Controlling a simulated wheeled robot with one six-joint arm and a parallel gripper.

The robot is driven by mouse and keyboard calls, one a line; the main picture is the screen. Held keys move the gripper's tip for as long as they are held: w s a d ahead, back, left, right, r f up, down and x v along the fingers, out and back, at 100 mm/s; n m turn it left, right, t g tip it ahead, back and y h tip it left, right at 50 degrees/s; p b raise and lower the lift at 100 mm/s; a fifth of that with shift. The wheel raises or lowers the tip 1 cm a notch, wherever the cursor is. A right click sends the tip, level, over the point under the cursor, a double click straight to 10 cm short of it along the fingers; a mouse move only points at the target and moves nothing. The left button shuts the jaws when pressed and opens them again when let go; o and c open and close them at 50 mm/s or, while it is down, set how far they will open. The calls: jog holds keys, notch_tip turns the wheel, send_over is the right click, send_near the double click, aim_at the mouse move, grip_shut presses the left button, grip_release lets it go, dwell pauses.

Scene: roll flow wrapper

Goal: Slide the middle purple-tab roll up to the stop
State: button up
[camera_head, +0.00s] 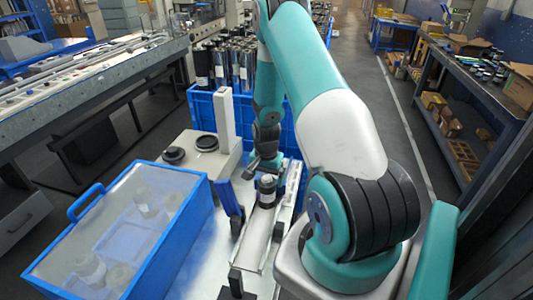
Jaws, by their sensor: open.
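A small grey and black roll (267,190) stands on the narrow light track (257,240) in the middle of the view. I cannot make out a purple tab on it, nor tell whether it is the middle roll. My gripper (259,168) is low at the end of the teal arm, close behind the roll. It is open, and I see nothing held. The fingers are small and partly hidden, so I cannot tell whether they touch the roll. I cannot clearly identify the stop.
A blue bin with a clear lid (172,178) stands left of the track, with several rolls inside. A beige stand with an upright post (226,120) and dark discs is behind it. A blue crate (202,103) of dark rolls stands farther back. Blue brackets flank the track.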

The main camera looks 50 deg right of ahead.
notch_tip(320, 180, up, 13)
jog(key=b, duration=0.1)
dwell(0.7)
jog(key=w+a+r+n+t+y, duration=0.1)
jog(key=a+r+n, duration=0.35)
jog(key=a, duration=0.55)
jog(key=a+r+n+y, duration=0.1)
jog(key=a+r+n, duration=0.4)
jog(key=a, duration=0.4)
jog(key=s+a+r+n, duration=0.2)
jog(key=s+a+n, duration=0.2)
jog(key=s+a, duration=0.1)
jog(key=s+a+r+n+y, duration=0.1)
jog(key=s+a+r+n, duration=0.2)
jog(key=s+a, duration=0.3)
jog(key=s+a+r+n+g+y, duration=0.1)
jog(key=s+a+r+n, duration=0.2)
jog(key=s+a+n, duration=0.2)
jog(key=a, duration=0.3)
jog(key=shift+s+r, duration=0.15)
jog(key=shift+n, duration=0.25)
